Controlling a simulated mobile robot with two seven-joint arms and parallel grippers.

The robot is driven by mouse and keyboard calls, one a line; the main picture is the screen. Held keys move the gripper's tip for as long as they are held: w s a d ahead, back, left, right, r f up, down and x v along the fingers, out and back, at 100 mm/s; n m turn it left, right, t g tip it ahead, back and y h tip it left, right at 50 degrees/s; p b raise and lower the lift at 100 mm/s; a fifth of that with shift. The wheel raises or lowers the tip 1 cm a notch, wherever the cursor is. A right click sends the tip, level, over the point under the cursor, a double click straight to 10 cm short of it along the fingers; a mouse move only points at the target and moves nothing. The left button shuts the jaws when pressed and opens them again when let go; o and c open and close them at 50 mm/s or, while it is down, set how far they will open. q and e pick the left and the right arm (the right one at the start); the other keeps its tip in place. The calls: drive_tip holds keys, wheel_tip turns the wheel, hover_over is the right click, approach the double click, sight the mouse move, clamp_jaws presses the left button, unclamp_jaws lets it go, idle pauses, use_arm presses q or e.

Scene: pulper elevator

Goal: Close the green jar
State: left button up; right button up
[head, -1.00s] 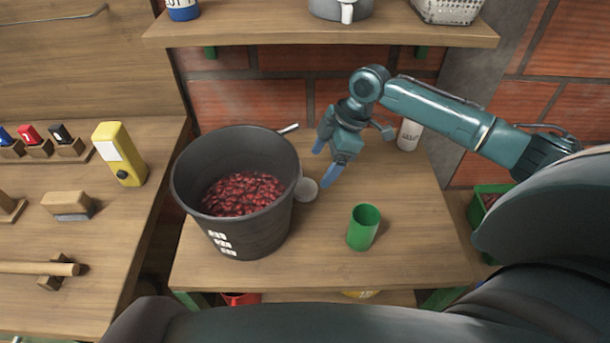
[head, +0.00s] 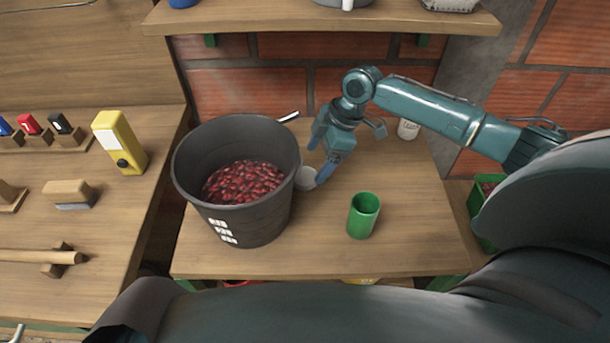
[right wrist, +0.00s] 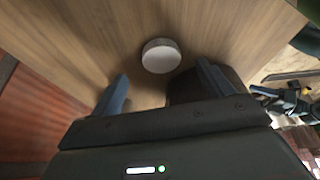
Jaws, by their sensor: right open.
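The green jar (head: 363,215) stands upright on the wooden table, right of the bucket, with its top open. A small pale round disc, which looks like a lid (head: 306,178), lies on the table close to the bucket's right side. It also shows in the right wrist view (right wrist: 161,56), ahead of the fingers. My right gripper (head: 319,160) is open and empty, just above and around the disc in the head view; the wrist view shows the disc between and beyond the fingertips (right wrist: 160,88). My left gripper is not in view.
A dark bucket (head: 270,219) of red cherries stands left of the disc, its handle sticking out toward my right gripper. A white bottle (head: 408,129) stands behind. A shelf (head: 320,22) overhangs the back. The table's front right is clear.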

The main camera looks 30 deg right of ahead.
sight(306, 175)
drive_tip(key=x, duration=0.4)
drive_tip(key=shift+a+f, duration=0.2)
drive_tip(key=shift+f, duration=0.15)
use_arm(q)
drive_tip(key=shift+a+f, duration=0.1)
use_arm(e)
drive_tip(key=shift+c, duration=0.4)
drive_tip(key=c, duration=1)
drive_tip(key=shift+d+r, duration=0.2)
drive_tip(key=shift+r, duration=0.35)
wheel_tip(306, 175, up, 5)
drive_tip(key=shift+r, duration=0.25)
use_arm(q)
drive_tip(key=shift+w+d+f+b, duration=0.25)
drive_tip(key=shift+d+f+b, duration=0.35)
drive_tip(key=shift+b, duration=1.4)
use_arm(e)
drive_tip(key=shift+w+d+r, duration=0.1)
drive_tip(key=shift+w+d, duration=0.65)
drive_tip(key=shift+d, duration=2.45)
drive_tip(key=shift+w+d+r, duration=0.1)
drive_tip(key=shift+w+d, duration=0.7)
drive_tip(key=shift+d, duration=2.35)
drive_tip(key=shift+w+d, duration=0.75)
drive_tip(key=shift+d, duration=2.45)
